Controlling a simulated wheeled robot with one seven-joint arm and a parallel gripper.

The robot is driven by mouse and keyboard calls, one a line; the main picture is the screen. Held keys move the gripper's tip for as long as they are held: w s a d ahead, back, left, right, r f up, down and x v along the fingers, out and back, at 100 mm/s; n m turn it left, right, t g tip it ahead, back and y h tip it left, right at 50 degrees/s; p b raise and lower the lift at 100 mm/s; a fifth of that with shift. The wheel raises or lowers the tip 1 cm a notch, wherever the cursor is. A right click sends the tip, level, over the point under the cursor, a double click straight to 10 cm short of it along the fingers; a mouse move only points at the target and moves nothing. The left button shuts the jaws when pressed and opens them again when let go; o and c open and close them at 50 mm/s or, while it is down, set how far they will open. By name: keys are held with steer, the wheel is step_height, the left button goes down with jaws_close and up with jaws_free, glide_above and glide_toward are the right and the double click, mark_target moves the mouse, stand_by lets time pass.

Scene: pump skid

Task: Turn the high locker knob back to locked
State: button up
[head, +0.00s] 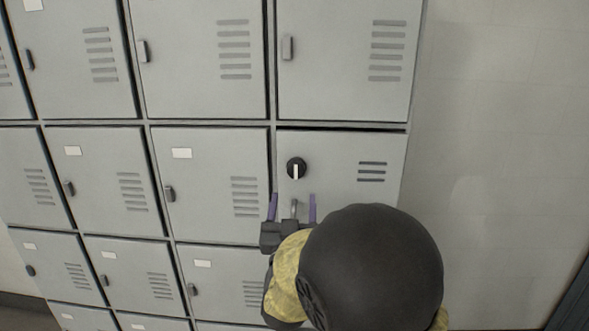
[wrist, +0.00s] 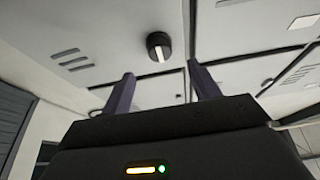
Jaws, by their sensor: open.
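A round black knob (head: 296,168) with a white pointer bar sits on a grey locker door (head: 340,150) in the right column, in the head view. Its white bar stands about upright, running from the knob's middle to its lower edge. My gripper (head: 292,207) is open, its two purple fingers just below the knob and apart from it. A small grey handle shows between the fingers. In the wrist view the knob (wrist: 158,46) is beyond the fingertips, between them and a little left of the middle. My open gripper (wrist: 163,85) holds nothing there.
Several other grey lockers with slatted vents and small handles fill the wall to the left and above, such as the upper right locker (head: 345,60). A bare pale wall (head: 500,130) lies to the right. My dark, rounded arm link hides the lower part of the knob's locker.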

mark_target(296, 174)
steer(key=p+x, duration=0.3)
steer(key=x, duration=0.4)
steer(key=shift+w+r, duration=0.15)
steer(key=shift+w, duration=0.15)
steer(key=shift+d, duration=0.1)
